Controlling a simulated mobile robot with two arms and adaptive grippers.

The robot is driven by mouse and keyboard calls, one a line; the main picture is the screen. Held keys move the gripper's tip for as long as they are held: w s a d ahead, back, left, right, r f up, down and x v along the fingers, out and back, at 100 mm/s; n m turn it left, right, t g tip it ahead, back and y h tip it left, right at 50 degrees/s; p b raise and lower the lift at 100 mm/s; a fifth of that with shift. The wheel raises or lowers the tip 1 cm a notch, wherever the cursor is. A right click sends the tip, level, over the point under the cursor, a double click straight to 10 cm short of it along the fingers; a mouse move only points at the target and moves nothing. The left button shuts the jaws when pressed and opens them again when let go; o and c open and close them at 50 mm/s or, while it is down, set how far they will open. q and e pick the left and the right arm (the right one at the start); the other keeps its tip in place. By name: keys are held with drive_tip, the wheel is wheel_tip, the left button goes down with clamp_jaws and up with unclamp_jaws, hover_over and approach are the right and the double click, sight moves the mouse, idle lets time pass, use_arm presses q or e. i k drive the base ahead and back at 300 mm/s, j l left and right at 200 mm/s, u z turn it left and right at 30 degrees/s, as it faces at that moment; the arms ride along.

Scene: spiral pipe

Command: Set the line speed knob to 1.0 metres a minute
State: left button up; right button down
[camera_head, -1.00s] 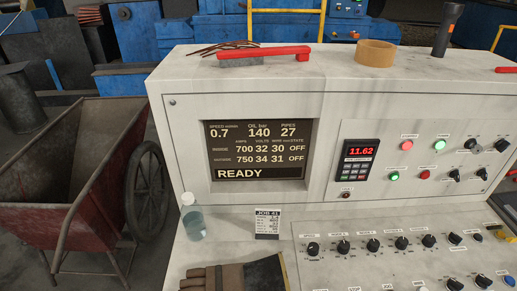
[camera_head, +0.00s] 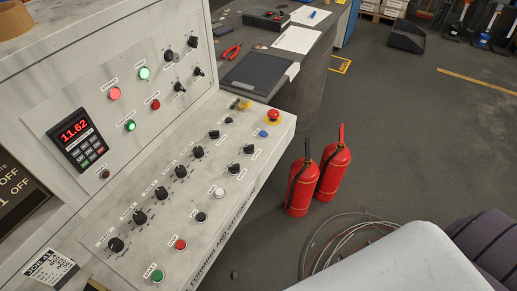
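The control desk's sloping panel (camera_head: 190,226) carries a row of black knobs with small labels too blurred to read for certain. The knobs run from the front left knob (camera_head: 116,244) through a second (camera_head: 139,217), a third (camera_head: 162,193), and further ones up to the right. I cannot tell which is the line speed knob. The main display (camera_head: 18,196) is mostly cut off at the left edge, with only "OFF" and part of a number showing, so its speed reading is out of view. Neither of my grippers is in view.
A green button (camera_head: 158,276), a red button (camera_head: 180,244) and a red emergency stop (camera_head: 273,115) sit on the panel. A red keypad display (camera_head: 76,133) reads 11.62. Two fire extinguishers (camera_head: 302,188) and coiled wire (camera_head: 340,243) are on the floor to the right.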

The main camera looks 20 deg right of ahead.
sight(115, 244)
drive_tip(key=z, duration=0.25)
drive_tip(key=j+u, duration=0.1)
drive_tip(key=u, duration=0.9)
